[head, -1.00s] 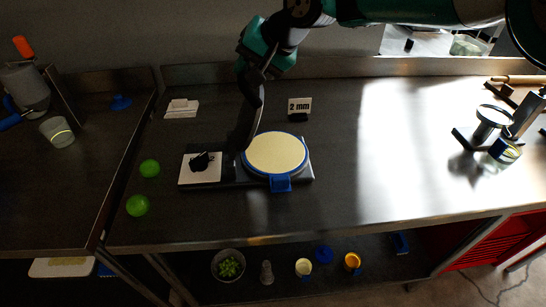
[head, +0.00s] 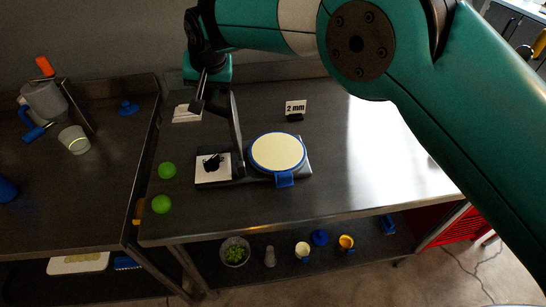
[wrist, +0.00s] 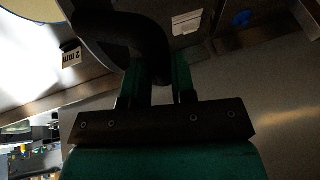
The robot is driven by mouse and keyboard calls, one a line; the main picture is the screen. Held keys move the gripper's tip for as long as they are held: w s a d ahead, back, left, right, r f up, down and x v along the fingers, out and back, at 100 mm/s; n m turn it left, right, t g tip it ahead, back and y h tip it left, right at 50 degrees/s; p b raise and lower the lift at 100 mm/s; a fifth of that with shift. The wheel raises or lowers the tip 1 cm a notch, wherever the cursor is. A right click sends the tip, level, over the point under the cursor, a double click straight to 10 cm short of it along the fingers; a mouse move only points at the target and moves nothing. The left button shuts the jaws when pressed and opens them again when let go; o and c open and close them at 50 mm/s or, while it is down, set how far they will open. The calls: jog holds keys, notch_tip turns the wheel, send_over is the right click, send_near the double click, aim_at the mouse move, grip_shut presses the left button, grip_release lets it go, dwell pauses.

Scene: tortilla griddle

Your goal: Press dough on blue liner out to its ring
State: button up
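The press base (head: 262,178) stands on the steel counter, with a round blue liner (head: 285,180) whose tab faces the front. A flat, pale cream dough disc (head: 278,150) covers nearly all of the liner, leaving a thin blue rim. The press lid (head: 237,130) is raised, seen almost edge-on, and leans slightly left. My gripper (head: 203,80) is at the lid's upper left. In the wrist view, the dark curved press handle (wrist: 150,40) passes between the fingers of my gripper (wrist: 157,80), which look closed around it. The dough disc shows partly at that view's upper left.
A "2 mm" sign (head: 295,109) stands behind the press. Bowls and cups (head: 302,250) sit on the shelf below. The counter's right side is partly hidden by my arm.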

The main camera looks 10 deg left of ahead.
jog(key=o, duration=0.4)
jog(key=shift+d, duration=0.15)
jog(key=p+v, duration=0.1)
jog(key=v, duration=0.5)
dwell(0.4)
